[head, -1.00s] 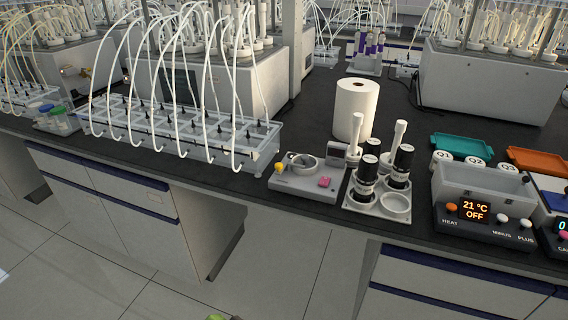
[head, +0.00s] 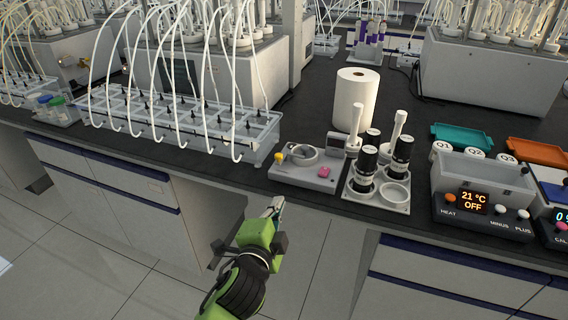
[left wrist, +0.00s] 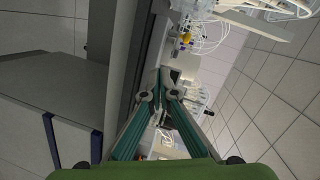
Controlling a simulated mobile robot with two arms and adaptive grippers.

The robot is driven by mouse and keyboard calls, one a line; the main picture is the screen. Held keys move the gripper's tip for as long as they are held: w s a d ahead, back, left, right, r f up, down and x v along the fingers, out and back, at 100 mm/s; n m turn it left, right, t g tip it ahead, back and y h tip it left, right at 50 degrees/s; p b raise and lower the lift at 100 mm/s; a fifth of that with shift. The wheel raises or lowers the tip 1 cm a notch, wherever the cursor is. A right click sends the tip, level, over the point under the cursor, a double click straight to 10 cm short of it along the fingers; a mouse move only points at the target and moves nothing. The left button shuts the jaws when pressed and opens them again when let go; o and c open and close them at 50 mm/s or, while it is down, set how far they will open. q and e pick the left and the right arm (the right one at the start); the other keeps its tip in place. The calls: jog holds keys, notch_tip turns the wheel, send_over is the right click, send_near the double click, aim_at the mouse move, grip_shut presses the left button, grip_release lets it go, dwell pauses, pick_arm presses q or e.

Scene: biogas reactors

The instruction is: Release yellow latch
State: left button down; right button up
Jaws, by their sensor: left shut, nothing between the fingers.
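The yellow latch (head: 279,158) is a small yellow knob on the left of a grey device (head: 306,170) with a round part and a pink button, near the bench's front edge. My left gripper (head: 275,204) is in front of the bench edge, below and apart from the device. It is shut and empty. In the left wrist view its green-sided fingers (left wrist: 165,78) come together. A small yellow spot (left wrist: 186,38) beyond them looks like the latch, but is too small to be sure. My right gripper is not in view.
A clear rack with white tubes (head: 180,125) stands left of the device. Black-capped bottles in a grey holder (head: 377,199) stand close on its right, with a paper roll (head: 355,98) behind. A heater box (head: 484,190) is further right. The floor before the bench is free.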

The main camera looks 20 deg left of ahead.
pick_arm(q)
jog(key=r, duration=0.1)
jog(key=w+d+r+m+t, duration=0.1)
jog(key=w+r+m+t, duration=0.1)
jog(key=shift+w+d+r, duration=0.1)
jog(key=shift+d+r, duration=0.2)
jog(key=shift+r, duration=0.1)
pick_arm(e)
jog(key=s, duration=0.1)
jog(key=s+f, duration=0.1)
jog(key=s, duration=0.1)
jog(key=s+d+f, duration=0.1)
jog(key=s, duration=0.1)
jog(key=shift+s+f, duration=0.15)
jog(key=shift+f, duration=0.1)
pick_arm(q)
jog(key=shift+w, duration=0.1)
